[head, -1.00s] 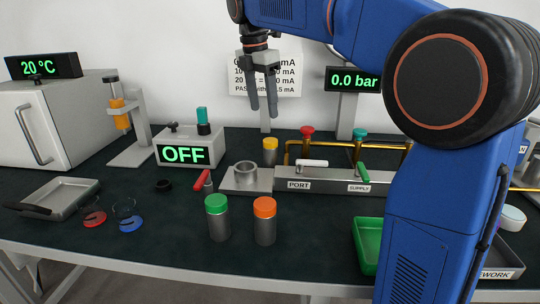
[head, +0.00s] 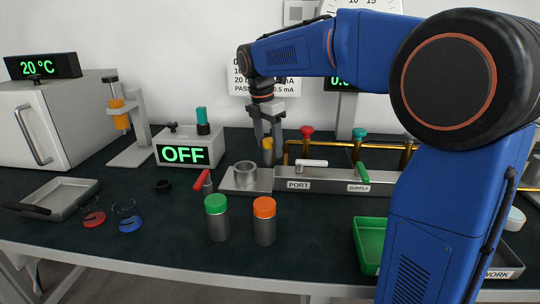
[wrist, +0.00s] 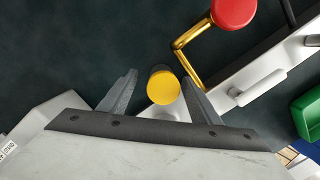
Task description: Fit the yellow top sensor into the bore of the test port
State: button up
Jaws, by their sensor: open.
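The yellow top sensor (head: 268,151) stands upright on the bench behind the manifold; in the wrist view its yellow cap (wrist: 163,88) lies between the fingers. My gripper (head: 267,141) points down, open, with its fingers on either side of the sensor; in the wrist view gaps show beside the cap, and my gripper (wrist: 165,88) does not visibly hold it. The grey ring with an open bore (head: 246,169) sits on a plate at the left end of the manifold labelled PORT (head: 298,184). The sensor's lower part is partly hidden.
Green top (head: 216,204) and orange top (head: 264,208) sensors stand in front. Brass pipes with a red knob (head: 307,131) rise close to the right of my gripper. The OFF box (head: 184,154) is left. A red-handled valve (head: 202,181) lies beside the plate.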

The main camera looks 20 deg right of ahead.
aim_at(271, 153)
jog(key=shift+s+d+f, duration=0.1)
jog(key=shift+d+f, duration=0.1)
jog(key=shift+f, duration=0.75)
jog(key=shift+d+f, duration=0.15)
jog(key=shift+f, duration=0.8)
grip_shut()
jog(key=shift+r, duration=0.1)
notch_tip(271, 153, up, 10)
jog(key=shift+r, duration=0.1)
jog(key=shift+f, duration=5.1)
